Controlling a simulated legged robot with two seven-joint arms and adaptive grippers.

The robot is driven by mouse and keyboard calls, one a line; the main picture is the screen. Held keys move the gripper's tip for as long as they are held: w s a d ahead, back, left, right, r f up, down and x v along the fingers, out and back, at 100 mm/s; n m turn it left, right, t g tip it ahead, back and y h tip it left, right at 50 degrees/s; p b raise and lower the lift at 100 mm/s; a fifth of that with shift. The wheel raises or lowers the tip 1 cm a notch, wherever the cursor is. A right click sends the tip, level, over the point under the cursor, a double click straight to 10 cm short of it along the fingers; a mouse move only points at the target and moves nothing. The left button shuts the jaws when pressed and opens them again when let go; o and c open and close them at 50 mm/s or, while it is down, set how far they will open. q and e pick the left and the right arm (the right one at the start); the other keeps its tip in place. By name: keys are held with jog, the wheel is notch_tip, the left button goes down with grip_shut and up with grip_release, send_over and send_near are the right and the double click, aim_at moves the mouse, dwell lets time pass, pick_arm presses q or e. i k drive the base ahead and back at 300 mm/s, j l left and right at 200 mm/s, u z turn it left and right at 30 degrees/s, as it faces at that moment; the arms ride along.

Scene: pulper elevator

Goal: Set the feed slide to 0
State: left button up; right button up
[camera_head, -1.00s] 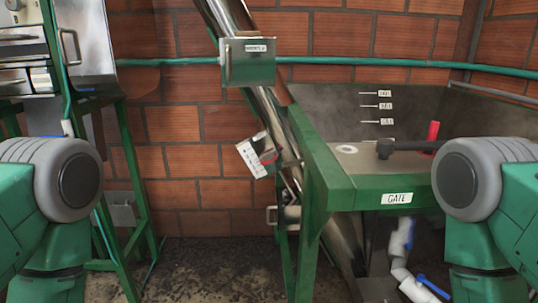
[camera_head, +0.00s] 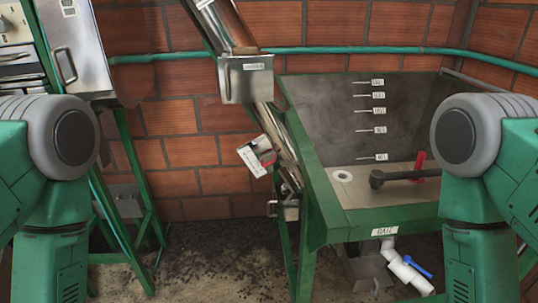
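A slanted metal tube (camera_head: 276,125) runs down along the brick wall, left of the green-framed tank. On the tube sits a small white scale plate (camera_head: 254,156) with a red part (camera_head: 267,158) beside it. This looks like the feed slide, but its markings are too small to read, so I cannot tell its setting. A metal box (camera_head: 246,79) with a handle and a label is mounted higher on the tube. Only upper parts of my two arms show, at the left and right edges. Neither gripper is in view.
The green-framed tank (camera_head: 318,190) stands right of centre, with level labels inside, a dark-ended bar (camera_head: 400,176) and a red handle (camera_head: 420,159). A white pipe with a blue valve lever (camera_head: 418,266) is below. A machine on green legs stands left. Dirt floor (camera_head: 220,262) between is open.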

aim_at(271, 156)
jog(key=i+j+z, duration=0.1)
jog(key=j, duration=0.2)
jog(key=i+j, duration=0.25)
jog(key=i+j+z, duration=0.15)
jog(key=j, duration=0.2)
jog(key=i+j+z, duration=0.1)
jog(key=j, duration=0.25)
jog(key=i+j+z, duration=0.1)
jog(key=j, duration=0.25)
jog(key=i+j, duration=0.2)
jog(key=j, duration=0.15)
jog(key=z, duration=0.05)
